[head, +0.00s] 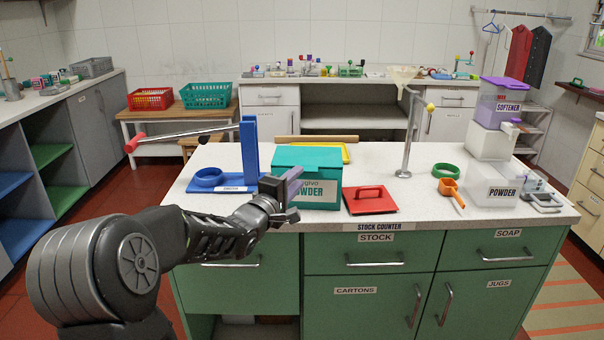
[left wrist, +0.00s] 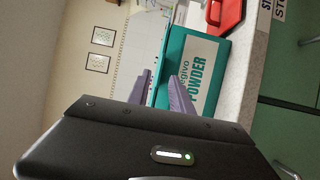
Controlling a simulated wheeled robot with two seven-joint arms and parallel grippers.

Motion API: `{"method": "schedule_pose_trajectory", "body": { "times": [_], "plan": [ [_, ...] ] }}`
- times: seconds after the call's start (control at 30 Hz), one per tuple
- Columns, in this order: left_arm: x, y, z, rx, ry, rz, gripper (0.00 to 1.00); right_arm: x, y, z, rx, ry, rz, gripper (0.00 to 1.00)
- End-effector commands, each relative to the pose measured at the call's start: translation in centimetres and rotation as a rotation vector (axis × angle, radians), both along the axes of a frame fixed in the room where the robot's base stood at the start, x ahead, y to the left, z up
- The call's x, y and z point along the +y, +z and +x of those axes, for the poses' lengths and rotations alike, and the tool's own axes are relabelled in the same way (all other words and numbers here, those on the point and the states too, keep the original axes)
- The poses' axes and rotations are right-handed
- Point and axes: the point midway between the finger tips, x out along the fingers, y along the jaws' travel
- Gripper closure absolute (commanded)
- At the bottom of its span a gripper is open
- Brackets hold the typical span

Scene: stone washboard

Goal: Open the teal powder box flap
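The teal powder box (head: 330,190) stands on the white stock counter, its front labelled POWDER. Its flat teal top (head: 308,156) looks closed in the head view. My left gripper (head: 291,187) is at the box's front left corner, its fingers partly hiding the label. In the left wrist view the two purple-grey fingers (left wrist: 160,92) are apart, and the box (left wrist: 213,92) lies just beyond them. One finger overlaps the front face, the other is near the top side. I cannot tell whether either touches the box. My right gripper is in neither view.
A blue stand (head: 249,150) with a red-ended lever is on the left. An orange scoop (head: 451,192) and white powder bin (head: 490,190) are right. The stock counter (head: 390,165) has bare room mid-right.

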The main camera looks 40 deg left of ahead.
Motion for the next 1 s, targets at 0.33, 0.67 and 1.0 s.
{"method": "schedule_pose_trajectory", "body": {
  "times": [0.33,0.67,1.0],
  "plan": [
    [0.7,0.0,3.7,0.000,0.000,-0.001,0.74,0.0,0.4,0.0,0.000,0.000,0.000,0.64],
    [0.7,0.0,3.8,0.000,0.001,-0.001,0.80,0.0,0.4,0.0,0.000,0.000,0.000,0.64],
    [0.7,0.0,3.8,0.001,0.001,-0.001,1.00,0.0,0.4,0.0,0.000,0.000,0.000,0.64]
  ]
}}
